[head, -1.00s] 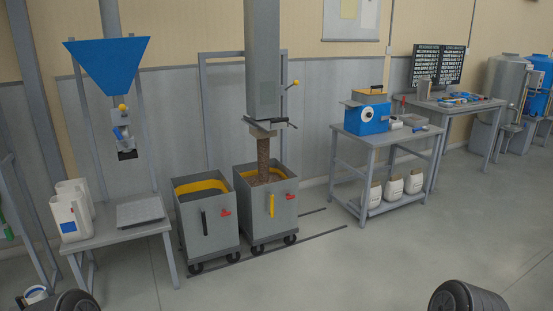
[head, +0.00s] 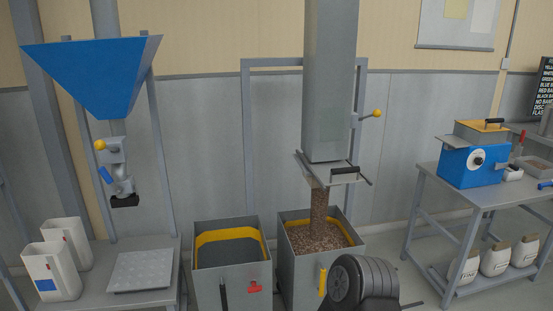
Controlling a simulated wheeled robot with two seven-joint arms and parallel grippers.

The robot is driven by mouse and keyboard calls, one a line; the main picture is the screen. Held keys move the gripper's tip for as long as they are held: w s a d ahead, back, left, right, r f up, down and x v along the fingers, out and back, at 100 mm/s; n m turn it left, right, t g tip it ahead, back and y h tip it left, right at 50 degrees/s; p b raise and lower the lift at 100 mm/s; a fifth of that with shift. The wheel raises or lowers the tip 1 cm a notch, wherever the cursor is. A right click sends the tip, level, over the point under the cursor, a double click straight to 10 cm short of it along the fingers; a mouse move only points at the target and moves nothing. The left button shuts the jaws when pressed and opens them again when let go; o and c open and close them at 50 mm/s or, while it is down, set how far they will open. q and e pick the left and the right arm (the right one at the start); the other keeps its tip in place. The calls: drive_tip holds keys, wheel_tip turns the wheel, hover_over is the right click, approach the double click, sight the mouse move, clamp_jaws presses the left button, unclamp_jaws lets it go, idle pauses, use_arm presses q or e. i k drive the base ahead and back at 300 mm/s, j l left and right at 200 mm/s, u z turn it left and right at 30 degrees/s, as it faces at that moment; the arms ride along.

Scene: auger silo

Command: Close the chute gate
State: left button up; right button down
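The grey chute (head: 330,85) hangs down at the centre right in the head view. At its lower end is the gate, a flat metal plate (head: 318,169) with a black handle (head: 344,172). The plate sticks out in front of the chute. A brown stream of grain (head: 320,206) falls from below it, so the gate stands at least partly open. The stream lands in the right grey cart (head: 301,262), which holds a heap of grain. Neither gripper shows. A dark ribbed part of my own arm covers the cart's lower right front.
A lever with a yellow knob (head: 377,113) sticks out right of the chute. A second cart (head: 232,285) with a yellow band stands left. A blue hopper (head: 92,72) hangs above a table with a scale (head: 141,270). A workbench (head: 470,190) holds a blue machine (head: 470,166).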

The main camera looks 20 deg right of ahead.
sight(334, 172)
drive_tip(key=i+l+u, duration=0.1)
drive_tip(key=l, duration=0.35)
drive_tip(key=i+l+u, duration=0.1)
drive_tip(key=l, duration=0.4)
drive_tip(key=i+l+u, duration=0.1)
drive_tip(key=l, duration=0.4)
drive_tip(key=i, duration=0.1)
